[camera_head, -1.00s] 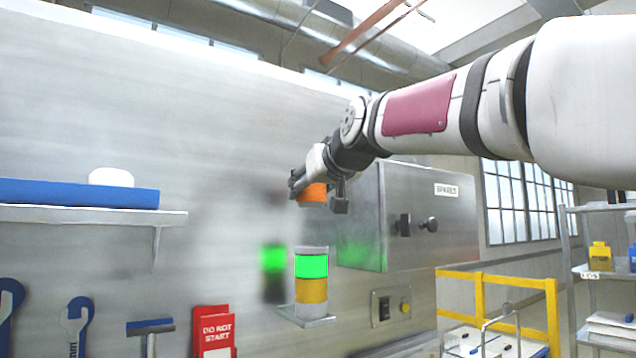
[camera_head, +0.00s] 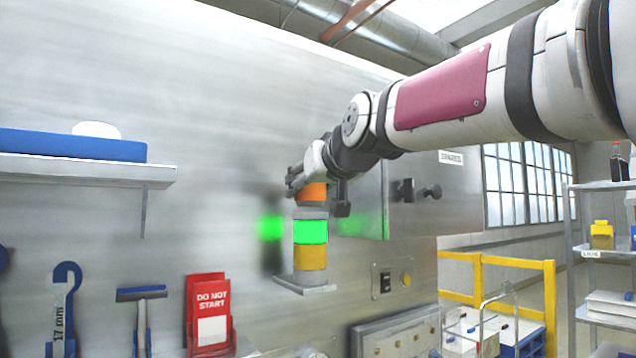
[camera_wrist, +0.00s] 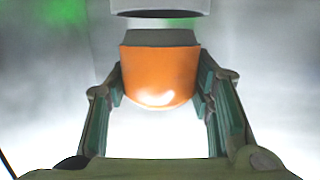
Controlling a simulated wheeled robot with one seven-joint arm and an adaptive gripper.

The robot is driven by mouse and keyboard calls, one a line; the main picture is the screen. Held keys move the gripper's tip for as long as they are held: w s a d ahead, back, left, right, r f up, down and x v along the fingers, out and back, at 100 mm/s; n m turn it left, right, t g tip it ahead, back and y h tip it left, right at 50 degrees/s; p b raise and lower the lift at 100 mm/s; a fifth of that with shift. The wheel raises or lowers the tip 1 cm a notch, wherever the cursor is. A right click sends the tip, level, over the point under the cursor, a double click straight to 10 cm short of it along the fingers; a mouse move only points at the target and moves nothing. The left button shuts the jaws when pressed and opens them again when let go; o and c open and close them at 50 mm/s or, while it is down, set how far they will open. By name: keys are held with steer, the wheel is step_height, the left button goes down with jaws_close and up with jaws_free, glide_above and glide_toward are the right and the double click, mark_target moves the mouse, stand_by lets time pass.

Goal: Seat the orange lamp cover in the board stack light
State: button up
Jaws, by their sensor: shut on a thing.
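The orange lamp cover (camera_head: 312,194) is held in my gripper (camera_head: 300,184), directly above the stack light. In the wrist view the orange cover (camera_wrist: 160,75) sits between the two fingers of my gripper (camera_wrist: 160,90), with its dark grey collar facing the stack light. The stack light (camera_head: 310,258) stands upright on a small wall bracket, with a grey top, a lit green section and a yellow section below. Its pale rim (camera_wrist: 160,6) shows at the top of the wrist view. Cover and stack top look very close; I cannot tell whether they touch.
A metal spares cabinet (camera_head: 420,208) stands right behind my gripper. A shelf (camera_head: 90,172) with a blue box is at left. Open space lies left of the stack light.

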steer(key=shift+f+b, duration=0.45)
steer(key=shift+f, duration=0.45)
stand_by(0.8)
steer(key=o, duration=1.2)
steer(key=shift+s, duration=0.15)
steer(key=v, duration=1.1)
steer(key=shift+s+d+r, duration=0.15)
steer(key=shift+s+d, duration=0.05)
steer(key=shift+s, duration=0.15)
steer(key=s+d+f+m+g+h, duration=0.1)
steer(key=s+d+f, duration=0.4)
steer(key=f, duration=0.7)
steer(key=s+d+f+m+g+h, duration=0.2)
steer(key=s+d+f+g, duration=0.3)
steer(key=s+f, duration=0.4)
steer(key=s+d+f+m+g+h, duration=0.1)
steer(key=s+d+f+g+h, duration=0.2)
steer(key=s+d+f, duration=0.4)
steer(key=shift+s+d+f+m, duration=0.1)
steer(key=shift+s+f, duration=0.1)
steer(key=shift+f, duration=1.15)
steer(key=shift+s+f+m, duration=0.1)
steer(key=shift+s+f, duration=0.1)
steer(key=shift+f, duration=1.2)
steer(key=shift+s+d+f+m, duration=0.1)
steer(key=shift+s+f, duration=0.15)
steer(key=shift+f, duration=1.1)
